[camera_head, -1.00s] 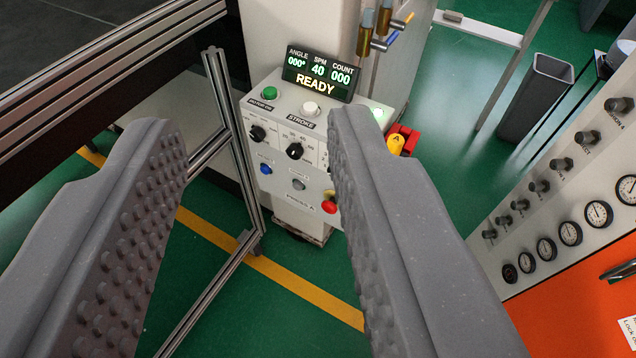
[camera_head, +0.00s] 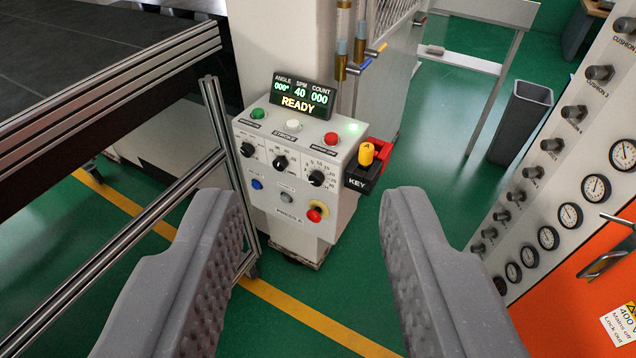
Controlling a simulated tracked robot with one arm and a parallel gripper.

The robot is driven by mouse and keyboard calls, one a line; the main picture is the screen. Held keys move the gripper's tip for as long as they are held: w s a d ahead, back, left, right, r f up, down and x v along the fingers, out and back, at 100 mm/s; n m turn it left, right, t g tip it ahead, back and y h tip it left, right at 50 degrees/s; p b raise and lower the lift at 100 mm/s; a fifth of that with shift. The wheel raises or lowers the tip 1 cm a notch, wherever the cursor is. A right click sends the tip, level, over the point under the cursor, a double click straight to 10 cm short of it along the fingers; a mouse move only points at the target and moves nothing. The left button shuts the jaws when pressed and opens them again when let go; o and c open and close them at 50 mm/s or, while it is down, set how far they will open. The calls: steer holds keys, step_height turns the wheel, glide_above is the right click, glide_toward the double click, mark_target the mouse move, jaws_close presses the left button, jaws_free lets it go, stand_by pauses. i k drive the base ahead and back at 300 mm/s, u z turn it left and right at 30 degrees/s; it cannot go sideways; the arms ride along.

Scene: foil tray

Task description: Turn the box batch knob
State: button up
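A light grey control box (camera_head: 325,221) marked PRESS A stands ahead, above and between my fingertips in the picture. It bears three black knobs in a row: left (camera_head: 248,149), middle (camera_head: 280,162) and right (camera_head: 316,178). The right one has a numbered dial around it. The knob labels are too small to read surely, so I cannot tell which is the batch knob. My gripper (camera_head: 312,200) is open and empty, its two grey studded fingers wide apart. It appears short of the box and touches nothing.
A yellow key in a red and black holder (camera_head: 357,180) sits at the box's right side. A metal frame post (camera_head: 222,140) stands close on the left. A gauge panel (camera_head: 540,225) with knobs is on the right. Green floor lies between.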

mark_target(316, 178)
steer(key=u, duration=0.1)
steer(key=i, duration=0.5)
steer(key=z, duration=1.55)
steer(key=k, duration=1)
steer(key=u, duration=1.1)
steer(key=i, duration=0.95)
